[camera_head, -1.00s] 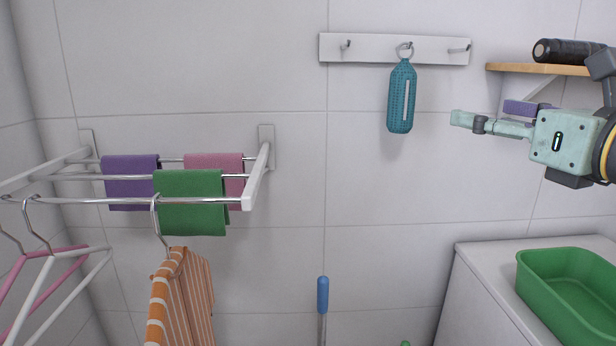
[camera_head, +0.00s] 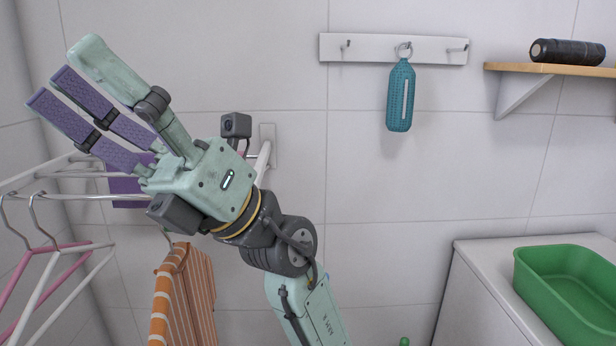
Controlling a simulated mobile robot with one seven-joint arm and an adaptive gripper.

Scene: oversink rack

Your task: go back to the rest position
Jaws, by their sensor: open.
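My gripper (camera_head: 92,98) is at the upper left, in front of the wall and over the drying rack in the picture. Its fingers point up and to the left. They are spread apart and nothing shows between them.
The wall rack (camera_head: 78,199) holds a purple cloth (camera_head: 124,190), an orange striped cloth (camera_head: 186,295) and hangers (camera_head: 45,262). A teal bottle (camera_head: 400,98) hangs from a hook rail (camera_head: 378,48). A shelf (camera_head: 520,68) holds a black cylinder (camera_head: 566,52). A green basin (camera_head: 560,308) sits lower right.

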